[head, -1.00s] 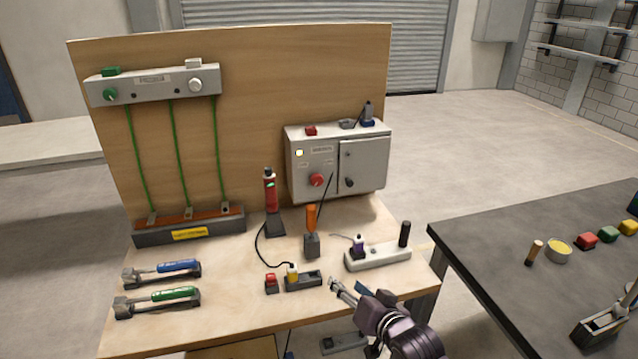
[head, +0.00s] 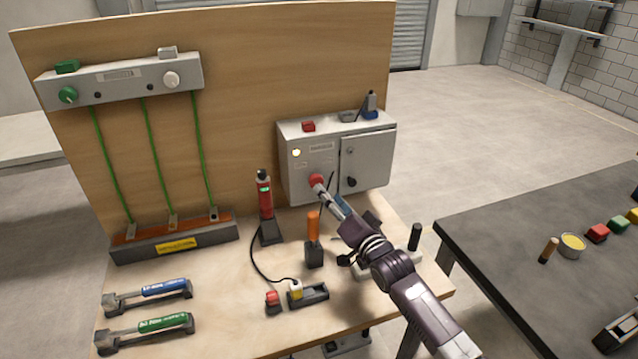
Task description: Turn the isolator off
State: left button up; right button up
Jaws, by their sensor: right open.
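The isolator is a grey box (head: 355,160) on the wooden backboard, with a lit yellow lamp (head: 296,153) and a red rotary knob (head: 317,179) on its left part. A black door handle (head: 351,182) is on its right part. My right gripper (head: 324,192) reaches up from the lower right, with its tips at or just in front of the red knob. It is open; whether it touches the knob I cannot tell. The gripper and arm hide part of the bench and a white block behind them. My left gripper is not in view.
On the bench, a red tester (head: 264,195) stands in a dark holder and an orange-handled tool (head: 313,226) stands in a block. A black cable runs to a small socket (head: 308,295). Blue and green handled tools lie front left. A dark table (head: 540,230) stands right.

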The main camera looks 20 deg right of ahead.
aim_at(318, 182)
jog(key=w, duration=0.4)
jog(key=shift+a+r, duration=0.1)
jog(key=shift+a, duration=0.25)
jog(key=shift+w+a+p, duration=0.15)
jog(key=shift+w+p, duration=0.2)
jog(key=shift+w, duration=0.55)
jog(key=shift+c, duration=1.3)
jog(key=c, duration=0.9)
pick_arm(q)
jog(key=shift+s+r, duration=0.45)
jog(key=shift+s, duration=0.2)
